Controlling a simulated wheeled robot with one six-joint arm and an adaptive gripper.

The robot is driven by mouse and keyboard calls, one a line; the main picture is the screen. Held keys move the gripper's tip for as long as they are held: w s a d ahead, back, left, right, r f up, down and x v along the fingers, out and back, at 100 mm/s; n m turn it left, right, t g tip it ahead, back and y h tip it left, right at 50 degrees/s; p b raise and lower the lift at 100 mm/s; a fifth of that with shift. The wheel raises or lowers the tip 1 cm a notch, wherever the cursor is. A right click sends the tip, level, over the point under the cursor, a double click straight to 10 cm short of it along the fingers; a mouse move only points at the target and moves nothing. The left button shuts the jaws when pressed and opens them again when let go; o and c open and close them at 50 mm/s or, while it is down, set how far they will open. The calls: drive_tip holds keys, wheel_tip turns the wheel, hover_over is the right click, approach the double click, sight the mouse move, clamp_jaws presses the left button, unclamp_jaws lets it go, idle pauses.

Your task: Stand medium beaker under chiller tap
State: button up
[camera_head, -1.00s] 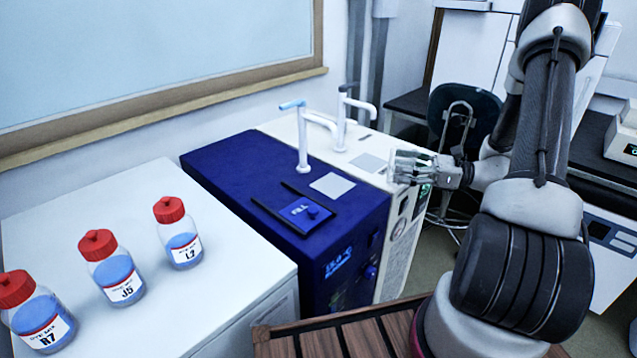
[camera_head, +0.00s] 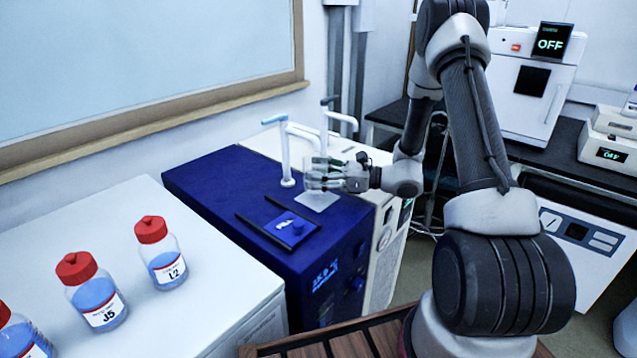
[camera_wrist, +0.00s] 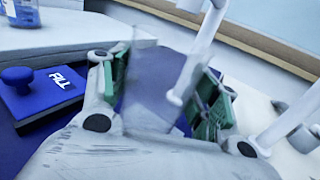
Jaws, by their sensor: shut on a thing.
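The medium beaker (camera_head: 313,177) is clear and hard to make out; it also shows as a faint, blurred shape in the wrist view (camera_wrist: 143,85). My gripper (camera_head: 322,175) is shut on it and holds it over the blue chiller's front right part. The blue chiller (camera_head: 205,181) has a white tap (camera_head: 286,160) with a blue handle. A pale square pad (camera_head: 317,201) lies on its top, below and slightly beside the beaker in the picture. In the wrist view the tap (camera_wrist: 193,65) stands just beyond the fingers. Whether the beaker touches the pad is unclear.
A second tap with a dark handle (camera_head: 340,117) rises from the white unit (camera_head: 352,151) behind. A FILL lid with a blue knob (camera_head: 292,228) lies on the blue top. Red-capped bottles (camera_head: 160,253) stand on the white bench (camera_head: 200,270) at left.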

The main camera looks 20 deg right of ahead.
drive_tip(key=shift+d+f, duration=0.15)
drive_tip(key=shift+f, duration=1.35)
drive_tip(key=shift+f, duration=0.15)
drive_tip(key=o, duration=1.1)
drive_tip(key=shift+o, duration=0.2)
